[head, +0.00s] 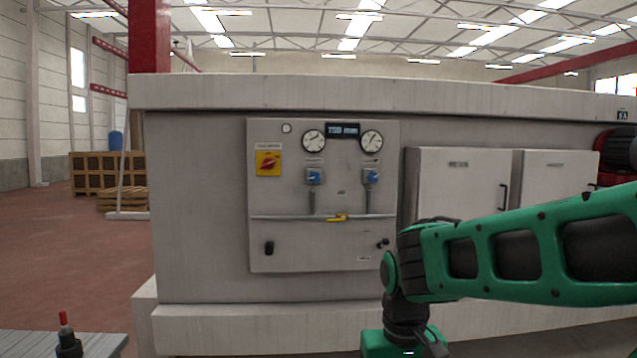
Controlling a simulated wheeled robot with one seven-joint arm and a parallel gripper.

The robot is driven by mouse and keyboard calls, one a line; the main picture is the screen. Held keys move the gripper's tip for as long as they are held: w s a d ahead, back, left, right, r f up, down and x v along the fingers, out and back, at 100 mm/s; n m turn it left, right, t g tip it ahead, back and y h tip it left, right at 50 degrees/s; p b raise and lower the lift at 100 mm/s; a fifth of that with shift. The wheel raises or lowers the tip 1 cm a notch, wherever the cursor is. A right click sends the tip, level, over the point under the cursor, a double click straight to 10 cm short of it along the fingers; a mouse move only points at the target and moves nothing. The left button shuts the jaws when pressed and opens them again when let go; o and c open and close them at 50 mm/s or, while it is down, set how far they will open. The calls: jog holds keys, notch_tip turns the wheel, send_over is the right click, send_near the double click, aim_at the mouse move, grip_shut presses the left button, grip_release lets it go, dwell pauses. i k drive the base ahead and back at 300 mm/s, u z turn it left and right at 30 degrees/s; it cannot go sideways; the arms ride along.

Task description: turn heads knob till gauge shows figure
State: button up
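A grey control panel (325,245) is set in the front of a large machine. Two round white gauges, a left gauge (313,142) and a right gauge (372,141), sit near its top. Their scales and the small labels are too small to read. Below them are a left blue knob (314,177) and a right blue knob (372,177), each above a vertical pipe. I cannot tell from the labels which is the heads knob. My arm comes in from the right and bends down at the lower middle, in front of the machine; my gripper is below the picture edge.
A small dark display (342,130) sits between the gauges. A yellow-and-red rotary switch (268,161), a yellow lever (337,217) and a black handle (269,248) are on the panel. White cabinet doors (460,181) stand to the right. A grey table (100,343) is at lower left.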

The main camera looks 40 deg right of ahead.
aim_at(313, 177)
jog(key=i, duration=1)
